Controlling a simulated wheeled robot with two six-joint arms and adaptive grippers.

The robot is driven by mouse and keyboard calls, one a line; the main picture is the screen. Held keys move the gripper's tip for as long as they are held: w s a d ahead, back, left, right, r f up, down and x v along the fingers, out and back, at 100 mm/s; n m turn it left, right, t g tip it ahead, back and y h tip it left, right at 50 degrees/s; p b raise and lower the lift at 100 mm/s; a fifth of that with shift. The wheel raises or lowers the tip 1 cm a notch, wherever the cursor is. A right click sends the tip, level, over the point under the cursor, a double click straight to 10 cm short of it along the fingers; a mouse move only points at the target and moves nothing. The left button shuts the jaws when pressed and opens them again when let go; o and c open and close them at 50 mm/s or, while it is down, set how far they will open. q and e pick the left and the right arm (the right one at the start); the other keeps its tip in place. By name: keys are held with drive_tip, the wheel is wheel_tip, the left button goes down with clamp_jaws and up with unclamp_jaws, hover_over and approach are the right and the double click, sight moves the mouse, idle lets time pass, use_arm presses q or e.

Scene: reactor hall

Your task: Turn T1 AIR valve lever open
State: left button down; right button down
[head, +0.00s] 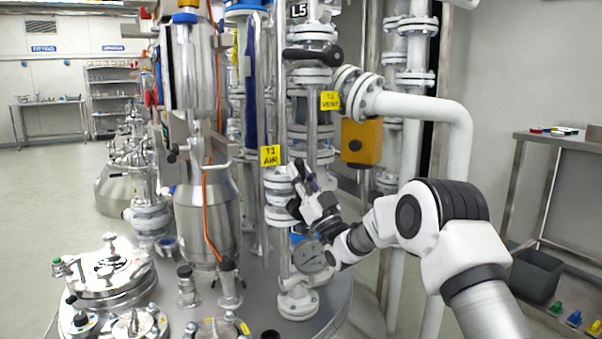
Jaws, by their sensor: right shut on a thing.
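The yellow T1 AIR tag (270,156) hangs on a white flanged pipe stack near the middle of the head view. The T1 AIR valve (277,199) is just below the tag, with white flanges. My right gripper (305,180) reaches in from the right and is at this valve, just right of its flanges. It is shut on the valve's lever, which the fingers mostly hide; the lever's exact angle cannot be told. My left gripper is not in view.
Above are the yellow T1 VENT tag (330,101) and a black handle (312,55). A round gauge (309,256) sits below the gripper. A steel vessel (206,215) stands to the left. A thick white pipe (425,107) bends down at the right.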

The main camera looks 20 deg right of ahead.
drive_tip(key=shift+a+f, duration=0.1)
drive_tip(key=c, duration=1)
unclamp_jaws()
drive_tip(key=shift+a, duration=0.1)
drive_tip(key=v, duration=1.2)
